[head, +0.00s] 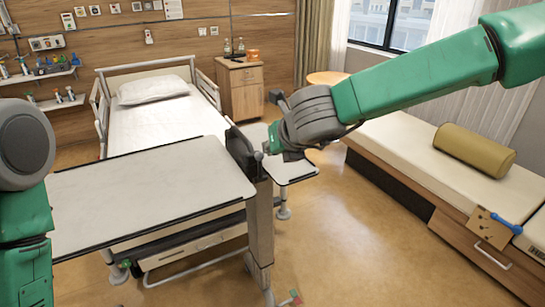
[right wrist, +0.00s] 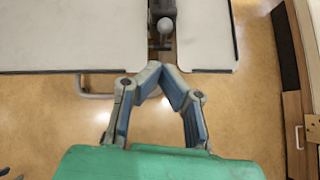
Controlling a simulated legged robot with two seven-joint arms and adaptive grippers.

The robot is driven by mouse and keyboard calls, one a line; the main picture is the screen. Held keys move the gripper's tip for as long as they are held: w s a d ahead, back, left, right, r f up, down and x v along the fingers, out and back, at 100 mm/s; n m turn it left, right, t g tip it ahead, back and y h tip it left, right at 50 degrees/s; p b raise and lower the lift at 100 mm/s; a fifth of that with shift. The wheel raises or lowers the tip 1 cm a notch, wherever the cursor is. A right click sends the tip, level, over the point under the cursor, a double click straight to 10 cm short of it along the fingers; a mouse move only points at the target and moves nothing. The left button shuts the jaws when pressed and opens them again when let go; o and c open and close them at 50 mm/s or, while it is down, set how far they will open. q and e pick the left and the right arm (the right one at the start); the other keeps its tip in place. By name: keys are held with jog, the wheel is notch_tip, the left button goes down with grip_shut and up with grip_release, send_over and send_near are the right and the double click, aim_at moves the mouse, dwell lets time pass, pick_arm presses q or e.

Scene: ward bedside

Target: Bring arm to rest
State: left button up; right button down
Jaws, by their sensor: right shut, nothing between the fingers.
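My right arm reaches in from the right in the head view, and its gripper (head: 272,147) is beside the upright post of the overbed table (head: 150,190). In the right wrist view, the fingers of the right gripper (right wrist: 166,70) are shut with nothing between them. The tips appear in front of the gap between two white table panels, near a round grey knob (right wrist: 165,25). I cannot tell whether they touch the table. Part of my left arm shows at the left edge of the head view; its gripper is out of the picture.
A bed (head: 160,118) with a pillow stands behind the table. A wooden cabinet (head: 240,88) with bottles is beyond it. On the right is a bench (head: 420,160) with a tan bolster (head: 474,150). Floor (head: 350,240) is clear between table and bench.

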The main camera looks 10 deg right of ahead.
pick_arm(q)
jog(key=shift+w+a+f, duration=0.15)
jog(key=shift+a, duration=0.15)
pick_arm(e)
jog(key=shift+a, duration=0.4)
